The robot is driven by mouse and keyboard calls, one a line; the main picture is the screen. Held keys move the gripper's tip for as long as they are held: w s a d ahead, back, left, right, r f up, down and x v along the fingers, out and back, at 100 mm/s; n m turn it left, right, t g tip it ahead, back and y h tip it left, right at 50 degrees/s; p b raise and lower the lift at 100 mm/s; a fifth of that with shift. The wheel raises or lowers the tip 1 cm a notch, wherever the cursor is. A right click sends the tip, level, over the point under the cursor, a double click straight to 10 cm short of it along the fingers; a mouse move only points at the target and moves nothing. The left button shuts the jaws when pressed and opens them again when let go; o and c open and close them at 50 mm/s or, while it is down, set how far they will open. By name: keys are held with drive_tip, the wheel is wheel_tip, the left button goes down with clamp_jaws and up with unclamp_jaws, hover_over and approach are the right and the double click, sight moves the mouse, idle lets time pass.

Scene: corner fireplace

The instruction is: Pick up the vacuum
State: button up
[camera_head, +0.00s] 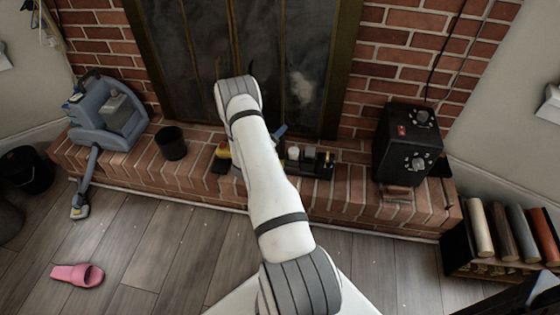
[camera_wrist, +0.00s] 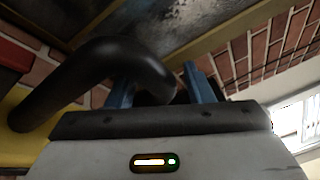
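A yellow and red thing with black parts (camera_head: 221,156), probably the vacuum, sits on the brick hearth, partly hidden behind my arm. In the wrist view its thick black curved handle (camera_wrist: 85,72) rises from the yellow body (camera_wrist: 45,122) at the left and bends down between my fingers. My gripper (camera_wrist: 158,70) has its two blue fingers apart, one on either side of the handle's bent end, with a gap at the right finger. The head view shows one blue fingertip right of my arm; the rest is hidden.
A blue-grey machine with a hose (camera_head: 103,112) stands at the hearth's left, near a black cup (camera_head: 171,143). A tray of small items (camera_head: 308,163) and a black box with dials (camera_head: 407,143) are right. A pink slipper (camera_head: 78,274) lies on the floor.

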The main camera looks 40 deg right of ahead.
clamp_jaws()
idle(0.4)
drive_tip(key=shift+r, duration=0.15)
drive_tip(key=shift+r, duration=0.1)
